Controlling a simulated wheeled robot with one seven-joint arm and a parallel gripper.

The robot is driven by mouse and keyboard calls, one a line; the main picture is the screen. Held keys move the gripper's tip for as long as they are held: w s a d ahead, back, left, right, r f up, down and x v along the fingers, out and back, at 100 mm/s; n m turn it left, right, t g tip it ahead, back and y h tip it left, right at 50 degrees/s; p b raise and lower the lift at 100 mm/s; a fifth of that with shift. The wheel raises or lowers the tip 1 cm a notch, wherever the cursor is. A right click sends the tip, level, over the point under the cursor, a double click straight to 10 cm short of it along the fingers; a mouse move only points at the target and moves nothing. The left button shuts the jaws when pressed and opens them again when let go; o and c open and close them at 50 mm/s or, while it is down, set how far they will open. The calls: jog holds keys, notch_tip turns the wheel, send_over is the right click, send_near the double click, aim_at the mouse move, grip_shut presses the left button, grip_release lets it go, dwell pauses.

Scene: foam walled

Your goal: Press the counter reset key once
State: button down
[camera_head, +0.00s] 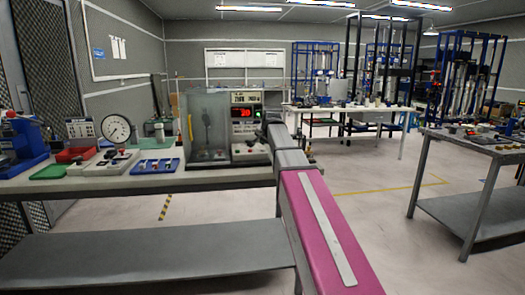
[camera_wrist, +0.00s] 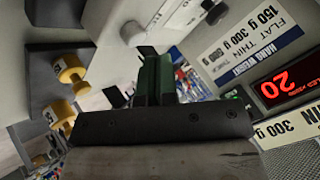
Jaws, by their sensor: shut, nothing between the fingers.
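The tester with the counter (camera_head: 246,134) stands on the left bench, a clear-walled chamber (camera_head: 207,130) at its left. Its lit red display (camera_head: 243,112) shows in the head view. A red display reading "20" (camera_wrist: 287,86) appears rotated at the right of the wrist view. I cannot identify the reset key for certain. In the head view my own arm hides the gripper and part of the tester's right side.
Yellow weights (camera_wrist: 69,69) sit at the left of the wrist view. On the bench are a round dial gauge (camera_head: 117,129), a blue tray (camera_head: 155,167) and a green tray (camera_head: 53,172). Another bench (camera_head: 470,146) stands at right, with open floor between.

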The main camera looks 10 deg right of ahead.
jog(key=shift+f, duration=0.15)
dwell(0.5)
jog(key=shift+f, duration=0.25)
jog(key=shift+f, duration=0.55)
dwell(0.8)
jog(key=shift+r, duration=0.95)
jog(key=shift+r, duration=0.1)
jog(key=shift+r, duration=2.45)
